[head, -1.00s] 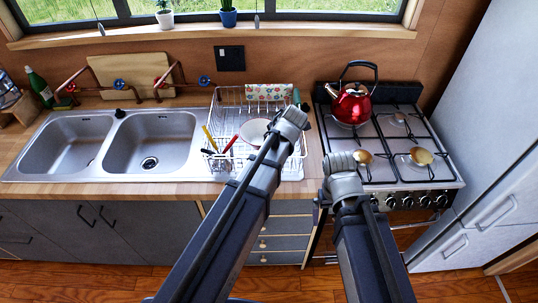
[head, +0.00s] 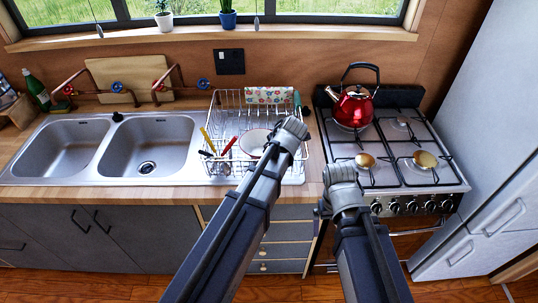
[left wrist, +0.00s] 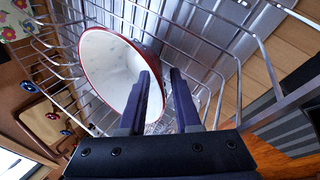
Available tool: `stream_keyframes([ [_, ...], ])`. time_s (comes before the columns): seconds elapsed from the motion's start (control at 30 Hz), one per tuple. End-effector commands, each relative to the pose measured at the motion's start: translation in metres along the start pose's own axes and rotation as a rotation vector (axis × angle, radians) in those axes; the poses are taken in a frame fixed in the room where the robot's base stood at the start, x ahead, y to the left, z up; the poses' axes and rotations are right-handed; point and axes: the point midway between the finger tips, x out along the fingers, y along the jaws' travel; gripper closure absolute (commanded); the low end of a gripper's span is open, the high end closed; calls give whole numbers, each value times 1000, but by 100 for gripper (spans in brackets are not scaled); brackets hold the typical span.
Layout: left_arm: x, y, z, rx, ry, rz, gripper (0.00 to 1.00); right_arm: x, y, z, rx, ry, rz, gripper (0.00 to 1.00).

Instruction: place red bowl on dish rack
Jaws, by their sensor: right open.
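The red bowl, with a white inside and a red rim (head: 250,143), sits tilted inside the wire dish rack (head: 228,100). In the left wrist view the bowl (left wrist: 108,72) fills the upper middle, open side showing, with wires of the rack (left wrist: 238,85) around it. My left gripper (head: 293,127) is at the bowl's right side. Its two fingers (left wrist: 163,75) stand apart, one in front of the bowl's inside and the other beyond its rim; contact is unclear. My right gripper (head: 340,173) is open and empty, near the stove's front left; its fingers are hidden.
A double sink (head: 148,146) is left of the rack. Cutlery stands at the rack's left side. The stove (head: 437,178) at right carries a red kettle (head: 352,105). A tall grey cabinet (head: 480,130) bounds the right. Bare counter is scarce.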

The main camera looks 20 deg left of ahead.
Motion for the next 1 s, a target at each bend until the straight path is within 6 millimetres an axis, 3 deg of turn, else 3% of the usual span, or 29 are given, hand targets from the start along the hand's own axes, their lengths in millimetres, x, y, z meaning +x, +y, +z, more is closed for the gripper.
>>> stream_keyframes([
  [0.37,-4,2,0,0,0,0,61,-4,0,0,0,0,0,1],
  [1.0,-103,3,-1,2,-1,0,61,-90,9,5,-2,0,0,1],
])
